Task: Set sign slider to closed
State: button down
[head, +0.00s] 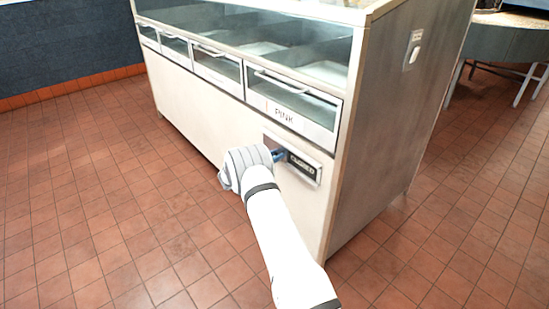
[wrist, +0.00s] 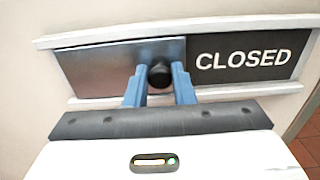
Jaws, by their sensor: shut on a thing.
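The sign slider is on the front of a pale cabinet. Its metal plate (wrist: 95,69) covers the left part of the sign frame in the wrist view. The black panel (wrist: 250,57) reading "CLOSED" shows uncovered to its right, and also in the head view (head: 302,166). A round black knob (wrist: 160,75) sits at the plate's right end. My gripper (wrist: 159,70) has its blue fingers on either side of the knob and is shut on it. In the head view my gripper (head: 279,155) reaches the sign from the left and partly hides the plate.
The cabinet (head: 350,200) has a glass top and a row of handled drawers, one labelled "PINK" (head: 284,115), just above the sign. A switch plate (head: 413,47) is on its right side. Open tiled floor (head: 100,200) lies at the left.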

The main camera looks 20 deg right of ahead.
jog(key=shift+w+a, duration=0.25)
jog(key=shift+w+d+r, duration=0.1)
jog(key=shift+d+r, duration=0.05)
jog(key=shift+d, duration=0.05)
jog(key=c, duration=1.3)
grip_release()
jog(key=shift+w+a, duration=0.1)
jog(key=shift+o, duration=0.2)
jog(key=p+v, duration=0.1)
jog(key=v, duration=0.6)
jog(key=shift+a, duration=0.4)
